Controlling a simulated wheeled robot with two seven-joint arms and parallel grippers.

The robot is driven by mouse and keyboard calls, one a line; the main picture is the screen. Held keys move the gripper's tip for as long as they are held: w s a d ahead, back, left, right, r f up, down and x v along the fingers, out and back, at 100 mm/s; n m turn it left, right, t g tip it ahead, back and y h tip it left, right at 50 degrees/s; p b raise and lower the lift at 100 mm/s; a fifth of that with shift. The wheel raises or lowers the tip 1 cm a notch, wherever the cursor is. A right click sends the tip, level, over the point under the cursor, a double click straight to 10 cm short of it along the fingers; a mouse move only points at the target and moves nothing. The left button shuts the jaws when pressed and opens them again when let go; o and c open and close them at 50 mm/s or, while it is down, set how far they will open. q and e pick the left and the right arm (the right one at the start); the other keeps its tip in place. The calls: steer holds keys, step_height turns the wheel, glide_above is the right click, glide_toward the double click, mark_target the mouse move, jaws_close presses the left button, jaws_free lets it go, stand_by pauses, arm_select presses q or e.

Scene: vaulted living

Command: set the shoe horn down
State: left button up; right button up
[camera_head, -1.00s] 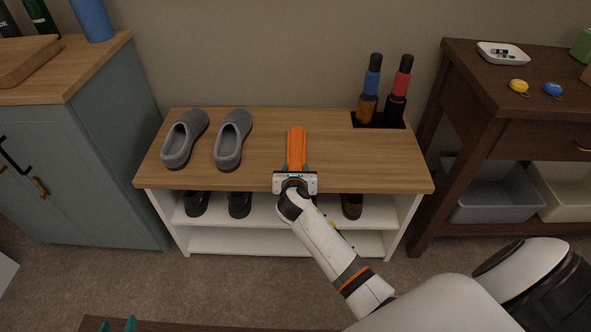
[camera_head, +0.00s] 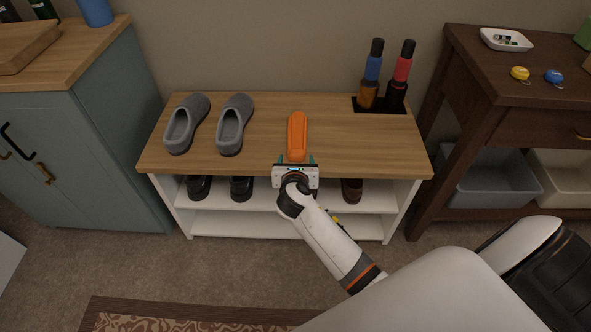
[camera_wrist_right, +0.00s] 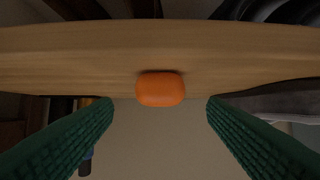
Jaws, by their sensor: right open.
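The orange shoe horn (camera_head: 297,136) lies on the wooden top of the shoe bench (camera_head: 350,150), lengthwise from front to back, near the middle. In the right wrist view its rounded orange end (camera_wrist_right: 160,89) faces me, between the fingers but apart from both. My right gripper (camera_head: 296,159) is open and empty at the bench's front edge, just in front of the shoe horn's near end. Its two green fingers (camera_wrist_right: 160,125) are spread wide in the right wrist view. My left gripper is not in view.
Grey slippers (camera_head: 185,124) stand on the bench to the left. Dark shoes sit on the shelf below. Bench top right of the shoe horn is clear.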

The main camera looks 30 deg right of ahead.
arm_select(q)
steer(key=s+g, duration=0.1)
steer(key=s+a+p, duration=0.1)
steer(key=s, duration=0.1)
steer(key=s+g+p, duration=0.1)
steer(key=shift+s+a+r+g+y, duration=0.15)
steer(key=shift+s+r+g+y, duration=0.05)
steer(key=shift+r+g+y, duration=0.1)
arm_select(e)
steer(key=s+a+r+m+g+y, duration=0.1)
steer(key=s+a+m+g+y, duration=0.2)
steer(key=s+m, duration=1.1)
steer(key=s+a+r+m+g+y, duration=0.1)
steer(key=s+a+m+g+y, duration=0.3)
steer(key=s+m, duration=0.9)
steer(key=s+a+g, duration=0.1)
steer(key=s+a, duration=0.1)
steer(key=s, duration=0.1)
steer(key=shift+s+m, duration=0.15)
steer(key=shift+m, duration=0.25)
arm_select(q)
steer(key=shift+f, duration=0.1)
